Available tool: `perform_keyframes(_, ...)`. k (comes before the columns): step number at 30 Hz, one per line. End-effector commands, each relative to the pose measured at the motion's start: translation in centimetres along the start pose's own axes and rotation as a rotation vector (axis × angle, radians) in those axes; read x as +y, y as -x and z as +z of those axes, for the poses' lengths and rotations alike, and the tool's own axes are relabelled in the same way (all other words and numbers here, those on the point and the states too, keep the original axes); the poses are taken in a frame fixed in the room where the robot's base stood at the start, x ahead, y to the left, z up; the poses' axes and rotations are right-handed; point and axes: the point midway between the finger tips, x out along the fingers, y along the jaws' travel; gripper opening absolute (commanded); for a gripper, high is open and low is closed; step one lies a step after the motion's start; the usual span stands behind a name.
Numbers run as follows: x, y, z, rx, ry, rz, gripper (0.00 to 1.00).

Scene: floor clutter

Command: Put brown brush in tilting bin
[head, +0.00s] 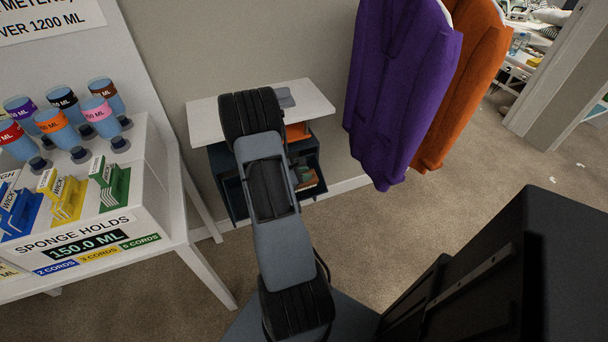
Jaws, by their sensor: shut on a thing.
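A dark blue bin unit (232,192) stands against the wall under a white top, and its front seems tilted outward. Its middle is hidden behind my arm. Small orange and green-brown things show inside at its right side, too small to name. I cannot make out the brown brush. My arm reaches from the bottom of the view up over the white top. My gripper is hidden behind the arm, so its fingers and anything in them do not show.
The white top (318,98) has a small grey shape near its back, unclear what. A white table (180,240) with labelled bottles stands at left. Purple (400,85) and orange (462,85) garments hang at right. Bare carpet (400,225) lies below them.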

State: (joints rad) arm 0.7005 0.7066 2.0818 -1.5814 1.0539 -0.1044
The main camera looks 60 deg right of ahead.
Motion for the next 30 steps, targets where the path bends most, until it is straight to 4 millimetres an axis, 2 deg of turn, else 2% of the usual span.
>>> perform_keyframes(8, 0.0, 0.0, 0.0, 0.0, 0.0, 0.0, 0.0)
perform_keyframes(9, 0.0, 0.0, 0.0, 0.0, 0.0, 0.0, 0.2)
perform_keyframes(18, 0.0, 0.0, 0.0, 0.0, 0.0, 0.0, 0.48)
perform_keyframes(26, 0.0, 0.1, 0.0, 0.0, 0.0, 0.001, 0.49)
perform_keyframes(30, 0.1, 1.4, 0.0, 0.001, 0.001, 0.003, 0.49)
